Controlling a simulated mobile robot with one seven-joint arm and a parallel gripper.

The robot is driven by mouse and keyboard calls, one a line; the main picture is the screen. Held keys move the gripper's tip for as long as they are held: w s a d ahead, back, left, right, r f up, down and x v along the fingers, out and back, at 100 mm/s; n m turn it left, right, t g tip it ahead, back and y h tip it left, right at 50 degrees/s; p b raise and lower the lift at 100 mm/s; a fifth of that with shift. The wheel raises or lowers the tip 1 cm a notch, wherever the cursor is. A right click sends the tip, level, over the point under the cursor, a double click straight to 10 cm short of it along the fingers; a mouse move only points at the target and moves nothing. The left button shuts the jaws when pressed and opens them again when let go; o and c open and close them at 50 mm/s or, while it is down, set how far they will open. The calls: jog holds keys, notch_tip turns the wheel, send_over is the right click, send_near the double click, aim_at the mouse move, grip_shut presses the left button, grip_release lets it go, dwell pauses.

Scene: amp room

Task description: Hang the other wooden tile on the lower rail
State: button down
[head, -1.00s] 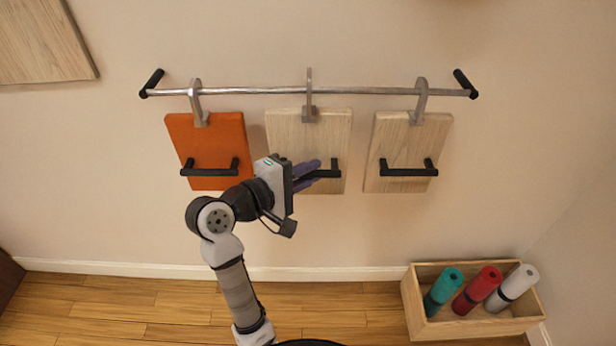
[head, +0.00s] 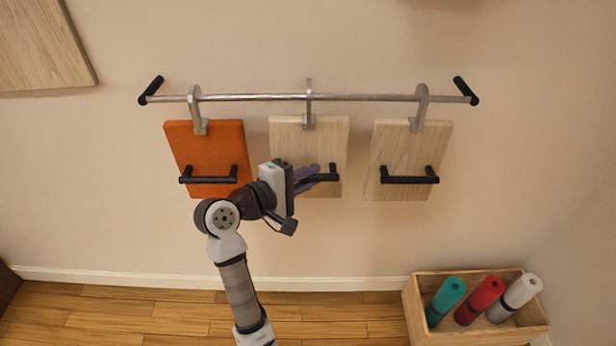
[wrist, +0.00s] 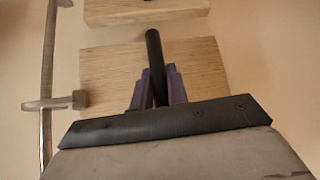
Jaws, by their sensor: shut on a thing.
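The middle wooden tile (head: 308,150) is pale, with a black bar handle (head: 322,177) and a grey hook (head: 308,108) on top. My gripper (head: 312,175) is shut on that handle; the wrist view also shows the dark purple fingers (wrist: 158,88) on either side of it. The hook crosses the metal rail (head: 255,97), its top slightly higher in the picture than the neighbouring hooks; whether it bears on the rail I cannot tell. Another pale wooden tile (head: 408,150) hangs at right and an orange tile (head: 210,150) at left, both from the rail by hooks.
Black brackets (head: 466,90) hold the rail ends to the wall. A wooden crate (head: 470,334) with teal, red and grey rolls stands on the floor at lower right. Another wooden panel (head: 45,45) is at upper left. The wall below the tiles is bare.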

dwell(0.3)
jog(key=c, duration=1.3)
grip_release()
